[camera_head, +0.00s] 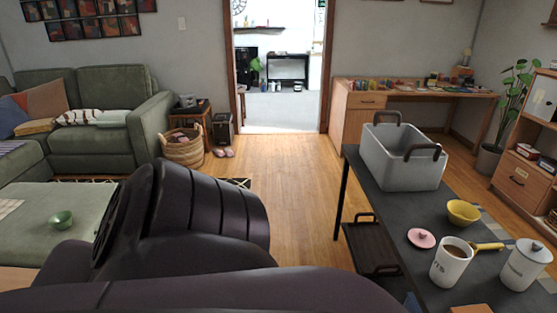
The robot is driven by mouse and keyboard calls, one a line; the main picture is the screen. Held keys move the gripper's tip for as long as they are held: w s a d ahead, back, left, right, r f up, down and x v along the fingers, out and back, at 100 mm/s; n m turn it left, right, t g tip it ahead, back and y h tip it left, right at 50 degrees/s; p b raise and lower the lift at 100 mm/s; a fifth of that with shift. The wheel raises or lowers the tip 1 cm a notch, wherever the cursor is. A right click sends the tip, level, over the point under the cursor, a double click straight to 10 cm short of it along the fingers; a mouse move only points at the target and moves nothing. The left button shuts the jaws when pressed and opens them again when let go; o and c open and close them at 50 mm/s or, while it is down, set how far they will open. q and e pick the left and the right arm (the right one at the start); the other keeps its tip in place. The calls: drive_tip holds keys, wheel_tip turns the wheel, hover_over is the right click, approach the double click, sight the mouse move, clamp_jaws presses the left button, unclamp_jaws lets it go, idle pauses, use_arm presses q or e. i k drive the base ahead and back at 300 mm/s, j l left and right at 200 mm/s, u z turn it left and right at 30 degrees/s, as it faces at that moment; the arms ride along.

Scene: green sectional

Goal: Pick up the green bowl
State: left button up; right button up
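The green bowl (62,219) is small and stands upright on the light green ottoman (35,235) at the lower left of the head view. It looks empty. A large dark arm of mine fills the lower middle of the view, to the right of the bowl, and hides part of the ottoman. Neither of my grippers shows in the head view, and nothing is seen touching the bowl.
A green sofa (100,122) stands behind the ottoman. At right, a dark table (385,205) holds a grey bin (402,160), a yellow bowl (463,212), a white mug (451,262) and a lidded canister (525,265). Wooden floor (290,170) is clear toward the doorway.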

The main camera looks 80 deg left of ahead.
sight(63, 220)
drive_tip(key=u, duration=4.1)
drive_tip(key=i+l+u, duration=0.45)
drive_tip(key=i+l, duration=0.25)
drive_tip(key=i, duration=0.5)
drive_tip(key=i+l+u, duration=0.45)
drive_tip(key=i+l, duration=0.65)
